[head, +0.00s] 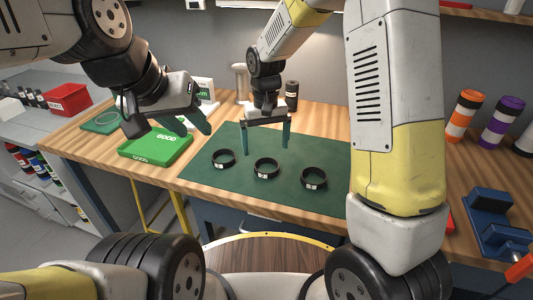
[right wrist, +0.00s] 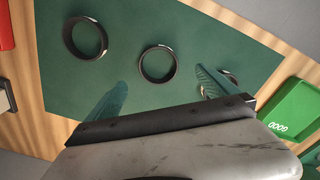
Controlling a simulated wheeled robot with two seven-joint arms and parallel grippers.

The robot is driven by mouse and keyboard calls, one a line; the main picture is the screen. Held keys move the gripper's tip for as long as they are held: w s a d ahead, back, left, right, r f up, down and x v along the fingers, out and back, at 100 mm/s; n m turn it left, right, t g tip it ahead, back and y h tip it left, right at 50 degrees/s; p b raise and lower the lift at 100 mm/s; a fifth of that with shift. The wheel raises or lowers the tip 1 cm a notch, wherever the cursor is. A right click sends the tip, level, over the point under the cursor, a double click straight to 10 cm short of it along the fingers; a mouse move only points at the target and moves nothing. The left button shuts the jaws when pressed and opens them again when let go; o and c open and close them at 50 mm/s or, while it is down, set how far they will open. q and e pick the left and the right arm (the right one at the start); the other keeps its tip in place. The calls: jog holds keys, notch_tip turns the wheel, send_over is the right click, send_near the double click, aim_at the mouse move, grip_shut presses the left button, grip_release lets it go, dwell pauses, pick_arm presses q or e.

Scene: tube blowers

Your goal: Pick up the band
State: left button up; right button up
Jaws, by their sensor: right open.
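Three black bands with small white labels lie apart in a row on the dark green mat (head: 235,186): a left band (head: 223,159), a middle band (head: 266,168) and a right band (head: 313,179). My right gripper (head: 266,150) is open and empty, pointing down above the mat just behind the middle band. In the right wrist view the middle band (right wrist: 158,64) shows between the fingertips (right wrist: 161,79). The right band (right wrist: 85,38) is clear there; a finger partly covers the left band (right wrist: 230,76). My left gripper (head: 194,127) is open and empty, near the green GOOD tray.
The green GOOD tray (head: 155,147) sits left of the mat on the wooden table (head: 220,118). A dark bottle (head: 292,95) stands behind the mat. A red bin (head: 68,100) is on the left shelf. A blue device (head: 490,220) and orange and purple rolls (head: 501,122) are at right.

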aim_at(267, 171)
notch_tip(267, 171, down, 8)
jog(key=shift+d+r, duration=0.15)
jog(key=c, duration=1.4)
jog(key=shift+c, duration=0.2)
jog(key=shift+r, duration=0.15)
